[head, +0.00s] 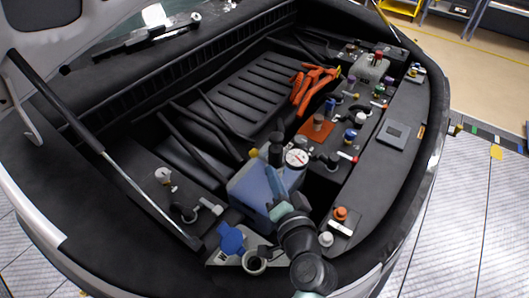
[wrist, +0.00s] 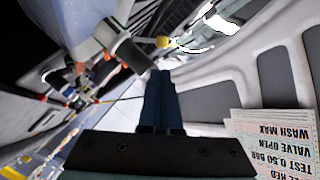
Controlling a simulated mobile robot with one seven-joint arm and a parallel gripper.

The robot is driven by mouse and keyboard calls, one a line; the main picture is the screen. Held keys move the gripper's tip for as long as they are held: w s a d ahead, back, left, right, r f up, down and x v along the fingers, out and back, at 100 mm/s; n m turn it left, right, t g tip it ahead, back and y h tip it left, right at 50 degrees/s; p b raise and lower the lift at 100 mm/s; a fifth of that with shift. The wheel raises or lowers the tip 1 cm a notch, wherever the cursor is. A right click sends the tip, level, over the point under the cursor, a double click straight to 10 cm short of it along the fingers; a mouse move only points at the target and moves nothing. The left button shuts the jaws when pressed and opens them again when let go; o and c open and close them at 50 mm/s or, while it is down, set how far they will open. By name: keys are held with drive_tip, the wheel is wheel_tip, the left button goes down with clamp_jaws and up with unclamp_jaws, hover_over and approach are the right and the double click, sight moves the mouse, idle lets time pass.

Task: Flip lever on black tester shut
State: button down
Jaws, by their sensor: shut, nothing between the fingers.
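The black tester (head: 276,152) stands upright on the translucent blue coolant tank (head: 248,188), with a round white gauge (head: 297,157) on its right. A yellow knob (head: 253,152), apparently the lever's end, sticks out to its left. In the wrist view, the tester's black cylinder (wrist: 130,56) is just left of my fingertips, and the yellow knob (wrist: 163,42) is just beyond them. My gripper (wrist: 160,74) is shut and empty, apart from the knob as far as I can tell. In the head view, my arm partly covers the tank front.
A blue cap (head: 231,240) and a black ring (head: 254,262) lie at the front edge. Several caps and fittings line the right side. A printed card (wrist: 272,142) shows in the wrist view.

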sight(259, 157)
drive_tip(key=x, duration=0.7)
drive_tip(key=shift+w, duration=0.4)
